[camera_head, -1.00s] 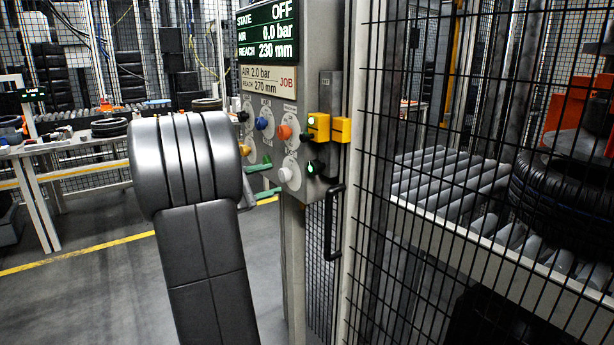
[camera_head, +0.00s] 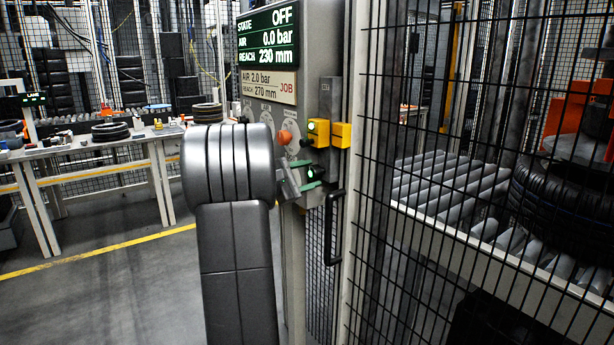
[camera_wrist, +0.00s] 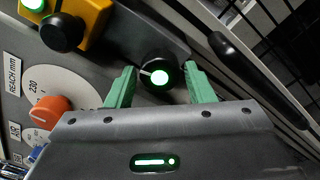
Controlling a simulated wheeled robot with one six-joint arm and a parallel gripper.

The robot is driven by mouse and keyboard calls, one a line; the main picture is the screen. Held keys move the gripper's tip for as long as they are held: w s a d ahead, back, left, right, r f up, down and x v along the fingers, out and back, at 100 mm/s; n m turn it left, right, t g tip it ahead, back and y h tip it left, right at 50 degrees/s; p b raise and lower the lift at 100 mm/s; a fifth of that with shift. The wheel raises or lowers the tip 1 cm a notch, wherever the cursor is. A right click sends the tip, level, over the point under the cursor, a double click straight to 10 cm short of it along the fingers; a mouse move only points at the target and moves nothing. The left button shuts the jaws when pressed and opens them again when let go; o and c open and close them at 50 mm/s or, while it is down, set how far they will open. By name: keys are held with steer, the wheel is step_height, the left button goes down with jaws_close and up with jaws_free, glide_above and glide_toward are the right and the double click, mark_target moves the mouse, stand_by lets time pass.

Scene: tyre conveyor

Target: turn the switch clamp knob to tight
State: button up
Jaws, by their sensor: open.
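A black knob (camera_wrist: 158,74) with a lit green spot and a pale pointer mark sits on the grey panel. No label for it is readable. In the wrist view, my gripper (camera_wrist: 159,68) is open, with one green finger on each side of the knob; I cannot tell if either touches it. In the head view, the knob (camera_head: 312,173) shows at the panel's lower right, and my gripper (camera_head: 305,174) is at it. My arm hides part of the panel. The display (camera_head: 268,32) reads STATE OFF, AIR 0.0 bar, REACH 230 mm.
An orange knob (camera_wrist: 46,112) on a reach dial lies left of my gripper. A yellow box (camera_wrist: 80,22) with a black knob is at upper left. A black handle (camera_wrist: 258,78) is close on the right. Mesh fencing (camera_head: 450,190) stands right of the panel.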

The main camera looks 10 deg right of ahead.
steer(key=c, duration=0.7)
steer(key=shift+f+m+b, duration=0.25)
steer(key=shift+m+b, duration=0.15)
steer(key=shift+b, duration=0.7)
steer(key=shift+r+m+b, duration=0.2)
steer(key=shift+m+b, duration=0.2)
steer(key=shift+b, duration=0.1)
steer(key=o, duration=0.7)
steer(key=shift+a, duration=0.1)
steer(key=v, duration=1.3)
steer(key=shift+s+a, duration=0.15)
steer(key=shift+a, duration=0.15)
